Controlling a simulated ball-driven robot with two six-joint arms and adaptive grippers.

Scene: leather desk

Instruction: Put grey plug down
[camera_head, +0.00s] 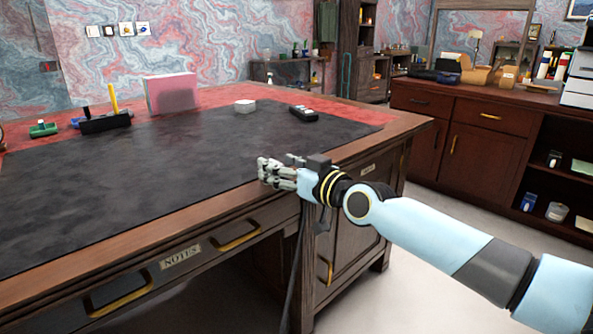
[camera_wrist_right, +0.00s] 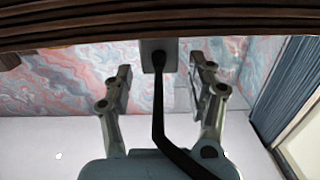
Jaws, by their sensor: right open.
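The grey plug (camera_wrist_right: 150,58) shows in the right wrist view as a small grey block on a black cable (camera_wrist_right: 158,105). It is between my right gripper's (camera_wrist_right: 161,72) two fingers, with a visible gap on each side, close to the brown desk edge. In the head view my right gripper (camera_head: 274,172) is over the desk's front edge, near the right corner of the dark leather top. The black cable (camera_head: 299,262) hangs down in front of the desk. My left gripper is not in view.
The dark leather desk top (camera_head: 150,180) is mostly clear.

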